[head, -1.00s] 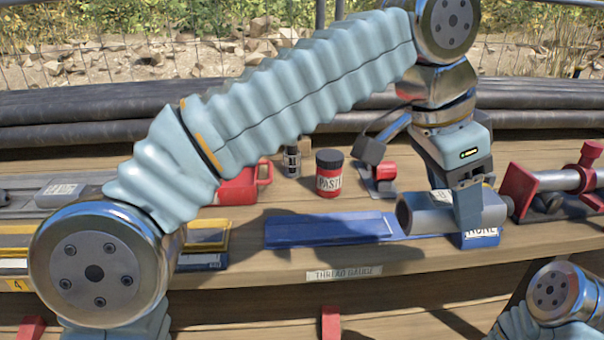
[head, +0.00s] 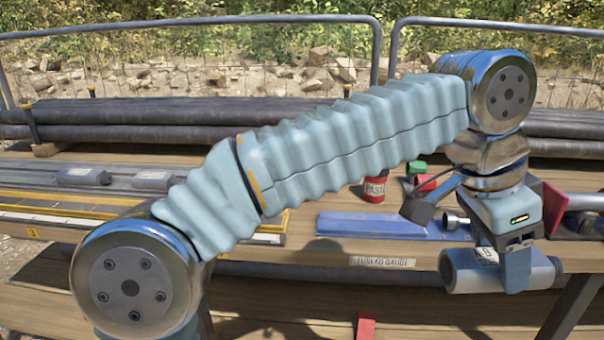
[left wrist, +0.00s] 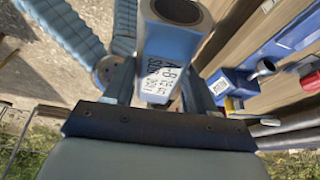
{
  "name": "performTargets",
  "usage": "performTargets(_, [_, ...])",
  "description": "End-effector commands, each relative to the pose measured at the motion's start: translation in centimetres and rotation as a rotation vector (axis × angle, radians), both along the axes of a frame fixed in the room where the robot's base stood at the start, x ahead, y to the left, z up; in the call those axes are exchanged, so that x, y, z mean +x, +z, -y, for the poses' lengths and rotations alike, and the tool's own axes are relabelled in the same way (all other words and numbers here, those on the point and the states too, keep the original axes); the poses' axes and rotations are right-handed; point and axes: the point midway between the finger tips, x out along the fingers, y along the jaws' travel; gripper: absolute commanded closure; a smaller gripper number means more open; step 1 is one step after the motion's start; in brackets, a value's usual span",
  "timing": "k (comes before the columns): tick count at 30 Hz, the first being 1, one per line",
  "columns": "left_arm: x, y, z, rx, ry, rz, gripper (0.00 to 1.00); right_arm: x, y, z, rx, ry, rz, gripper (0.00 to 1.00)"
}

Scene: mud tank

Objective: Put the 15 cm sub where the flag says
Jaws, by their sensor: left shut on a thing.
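My left gripper (head: 515,268) is shut on a grey hollow cylindrical sub (head: 468,271). It holds the sub lying sideways in front of the bench's front edge, right of the "THREAD GAUGE" label. In the left wrist view the sub (left wrist: 176,12) shows its open end, and a white label with black print, partly readable as "SUB". A blue tray (head: 370,226) lies on the bench behind and left of the gripper. A small silver fitting (head: 455,221) is at its right end. I cannot make out a flag. My right gripper is not in view.
A red paste tin (head: 375,188) and a green item (head: 416,168) stand behind the tray. Yellow-edged trays (head: 70,205) and grey blocks (head: 85,177) fill the left. Black pipes (head: 180,112) lie at the back.

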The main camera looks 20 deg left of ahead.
Motion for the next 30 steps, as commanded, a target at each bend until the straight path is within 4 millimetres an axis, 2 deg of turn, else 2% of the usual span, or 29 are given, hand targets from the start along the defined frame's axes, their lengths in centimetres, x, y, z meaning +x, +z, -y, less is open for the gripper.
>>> performTargets(5, [0.7, -2.4, -2.0, 0.002, 0.077, 0.0, 0.86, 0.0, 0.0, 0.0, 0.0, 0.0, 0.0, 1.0])
performTargets(11, [2.0, -7.3, -5.6, 0.003, 0.227, -0.002, 0.86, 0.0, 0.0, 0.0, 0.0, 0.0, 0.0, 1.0])
performTargets(14, [3.0, -11.1, -8.3, 0.004, 0.341, -0.003, 0.86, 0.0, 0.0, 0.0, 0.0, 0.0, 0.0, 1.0])
performTargets(21, [6.3, -23.6, -17.2, 0.008, 0.716, -0.008, 0.86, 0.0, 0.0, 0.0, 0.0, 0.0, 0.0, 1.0])
performTargets(24, [7.5, -28.0, -20.3, 0.007, 0.849, -0.008, 0.86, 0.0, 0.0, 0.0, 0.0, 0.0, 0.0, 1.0])
performTargets(30, [9.4, -34.2, -24.7, 0.005, 1.039, -0.003, 0.86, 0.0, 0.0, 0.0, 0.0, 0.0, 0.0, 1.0])
